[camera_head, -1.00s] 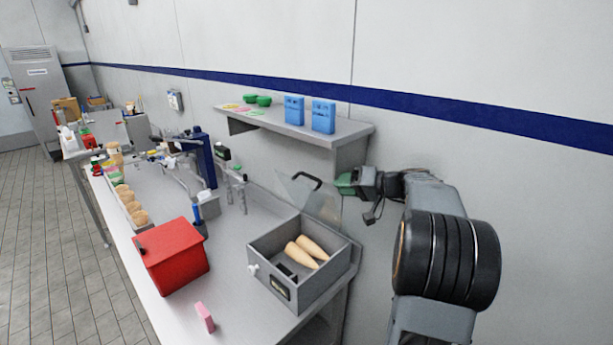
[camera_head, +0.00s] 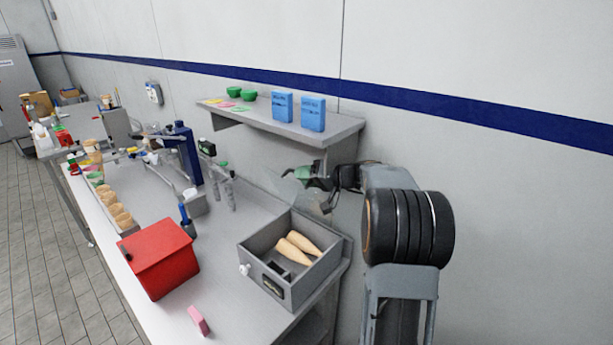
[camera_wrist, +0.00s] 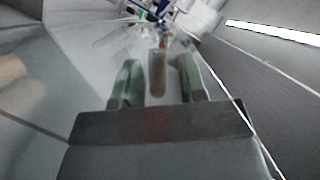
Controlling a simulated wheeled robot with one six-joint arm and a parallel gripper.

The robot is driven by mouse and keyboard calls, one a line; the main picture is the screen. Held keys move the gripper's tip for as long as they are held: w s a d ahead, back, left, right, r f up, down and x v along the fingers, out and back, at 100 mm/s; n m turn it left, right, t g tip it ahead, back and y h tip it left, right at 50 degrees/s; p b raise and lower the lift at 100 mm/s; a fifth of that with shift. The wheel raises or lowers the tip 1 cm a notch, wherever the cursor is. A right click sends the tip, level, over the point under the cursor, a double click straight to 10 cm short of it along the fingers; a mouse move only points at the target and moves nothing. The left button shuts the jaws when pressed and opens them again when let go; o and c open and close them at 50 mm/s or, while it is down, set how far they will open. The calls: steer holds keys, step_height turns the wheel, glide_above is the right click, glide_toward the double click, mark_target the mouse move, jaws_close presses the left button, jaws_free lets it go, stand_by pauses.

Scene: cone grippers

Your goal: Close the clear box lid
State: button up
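The grey box (camera_head: 262,245) stands at the right end of the workbench with two tan cones (camera_head: 300,243) inside. Its clear lid (camera_head: 318,200) is raised at the back of the box, tilted up. My gripper (camera_head: 303,174) is at the upper part of the lid and hides most of the lid's dark handle. In the wrist view the green fingers (camera_wrist: 160,82) are spread apart. A blurred brownish bar (camera_wrist: 157,72), perhaps the handle, shows between them with gaps on both sides. Contact with the lid cannot be told.
A red box (camera_head: 165,260) and a pink block (camera_head: 199,320) are left of the grey box. A shelf (camera_head: 335,133) with blue boxes (camera_head: 312,113) hangs above my gripper. The wall is close behind. A metal stand with hanging tools (camera_head: 222,182) is to the left.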

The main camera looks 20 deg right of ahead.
steer(key=c, duration=0.7)
jaws_close()
steer(key=shift+f, duration=0.1)
